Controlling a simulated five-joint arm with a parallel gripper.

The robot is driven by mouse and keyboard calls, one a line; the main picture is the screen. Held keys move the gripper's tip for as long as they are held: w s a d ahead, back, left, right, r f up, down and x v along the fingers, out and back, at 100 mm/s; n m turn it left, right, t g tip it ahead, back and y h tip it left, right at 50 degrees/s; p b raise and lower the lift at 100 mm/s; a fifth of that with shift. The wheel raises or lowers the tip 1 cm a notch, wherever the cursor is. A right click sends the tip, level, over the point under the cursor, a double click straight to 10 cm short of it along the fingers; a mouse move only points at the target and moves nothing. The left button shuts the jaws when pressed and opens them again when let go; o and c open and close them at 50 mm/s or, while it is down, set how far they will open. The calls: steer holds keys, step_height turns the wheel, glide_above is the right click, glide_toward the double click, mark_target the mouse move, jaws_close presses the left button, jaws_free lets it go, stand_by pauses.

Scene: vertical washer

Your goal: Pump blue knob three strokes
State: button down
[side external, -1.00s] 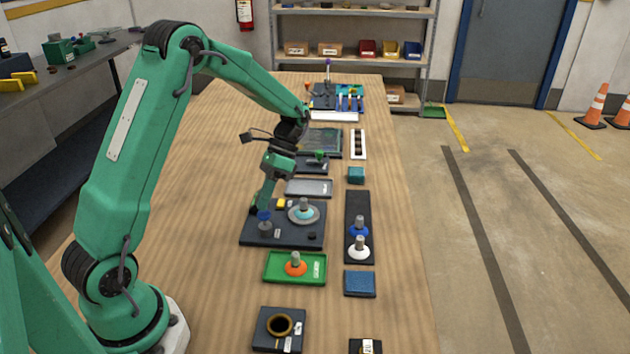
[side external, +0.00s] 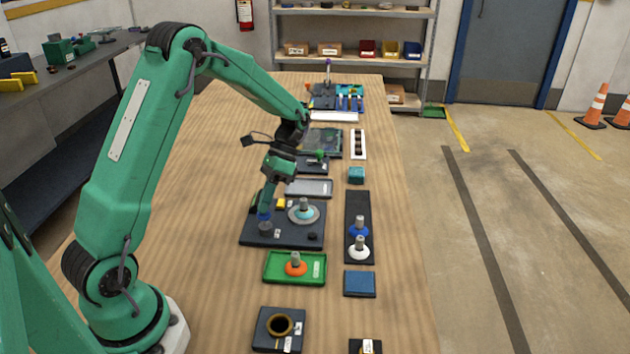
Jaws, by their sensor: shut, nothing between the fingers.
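A small blue knob (side external: 264,217) stands on a grey post at the left of a black board (side external: 290,239). My gripper (side external: 265,207) points down with its fingertips right at the top of this knob. The fingers are shut with nothing between them. Whether they touch the knob or hover just above it I cannot tell. Another blue piece with a pale top (side external: 358,229) stands on a long black strip to the right.
A green tray with an orange knob (side external: 296,268) lies nearer the camera. The table's left side is bare wood.

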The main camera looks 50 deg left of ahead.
mark_target(267, 214)
steer(key=shift+f, duration=1.05)
stand_by(1.4)
steer(key=shift+r, duration=1.6)
steer(key=shift+r, duration=2.55)
steer(key=s+d+r+n+t+y, duration=0.2)
steer(key=s+d+r+n+t, duration=0.3)
steer(key=s+d+r+t, duration=0.4)
steer(key=shift+s+d+r+t, duration=0.25)
steer(key=shift+s+r+t, duration=0.45)
steer(key=shift+s+t, duration=1.2)
